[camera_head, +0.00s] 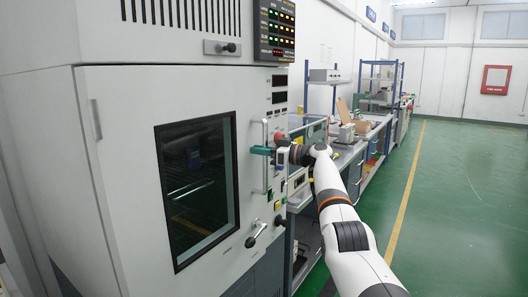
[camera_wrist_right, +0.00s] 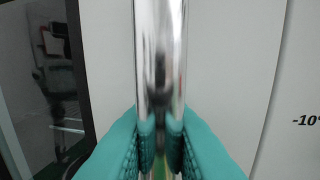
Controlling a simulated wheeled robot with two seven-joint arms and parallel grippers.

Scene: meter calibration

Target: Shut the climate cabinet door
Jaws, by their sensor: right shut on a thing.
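The climate cabinet (camera_head: 140,20) stands at the left in the head view. Its white door (camera_head: 130,150) has a dark window (camera_head: 197,185) and looks flush or nearly flush with the cabinet front; I cannot tell whether it is latched. An upright metal bar handle (camera_head: 265,181) is at the door's right side. My right gripper (camera_head: 262,150), with teal fingers, is shut around the handle. In the right wrist view the shiny handle (camera_wrist_right: 160,60) runs down between the teal fingers (camera_wrist_right: 160,145). My left gripper is not in view.
A display panel (camera_head: 274,32) with lit digits is above the door. A black-knobbed lever (camera_head: 257,235) sticks out below the handle. Benches with equipment (camera_head: 345,150) run back behind my right arm. The green floor (camera_head: 460,200) at right is clear.

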